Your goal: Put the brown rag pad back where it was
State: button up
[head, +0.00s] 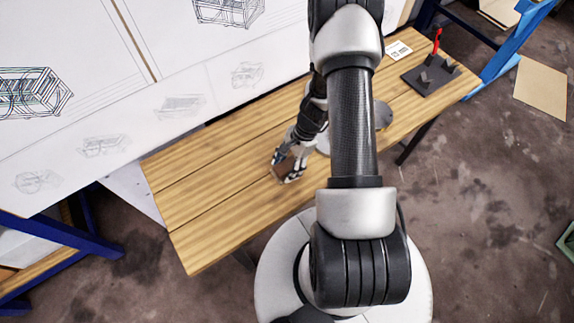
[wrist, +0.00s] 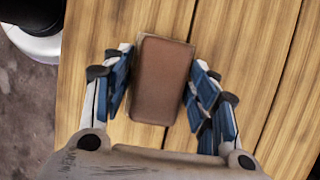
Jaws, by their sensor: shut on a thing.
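The brown rag pad (wrist: 162,82) is a flat, rounded rectangle that lies lengthwise between my fingers in the wrist view. My gripper (wrist: 160,88) is shut on its two long sides, with blue-padded fingers left and right. In the head view my gripper (head: 285,169) is low over the middle of the wooden bench (head: 215,205), and a small part of the brown pad (head: 281,172) shows between the fingers. I cannot tell whether the pad touches the bench top or hangs just above it.
A black stand with a red part (head: 430,76) and a white card (head: 398,50) are at the bench's far right. A grey round thing (head: 383,114) is partly hidden behind my arm. The bench's left half is bare. Large drawing boards (head: 130,110) rise behind it.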

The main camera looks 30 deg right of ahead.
jog(key=o, duration=1)
jog(key=shift+f, duration=0.15)
jog(key=shift+o, duration=0.2)
jog(key=p+v, duration=0.5)
jog(key=v, duration=0.8)
notch_tip(320, 180, up, 9)
jog(key=n+h, duration=0.1)
jog(key=n, duration=0.2)
send_over(289, 157)
jog(key=s+a+r+n+t+h, duration=0.15)
jog(key=a+r+n, duration=0.4)
jog(key=r, duration=0.65)
jog(key=s+a+r+n+t+h, duration=0.1)
jog(key=s+a+r+n, duration=0.2)
jog(key=s+r, duration=0.3)
jog(key=s+a+r+n+t+h, duration=0.1)
jog(key=s+a+r+n+t, duration=0.1)
jog(key=s+a+r+n, duration=0.2)
jog(key=shift+s+a+r+n, duration=0.15)
jog(key=shift+s+r+n, duration=0.9)
jog(key=shift+s+r, duration=0.85)
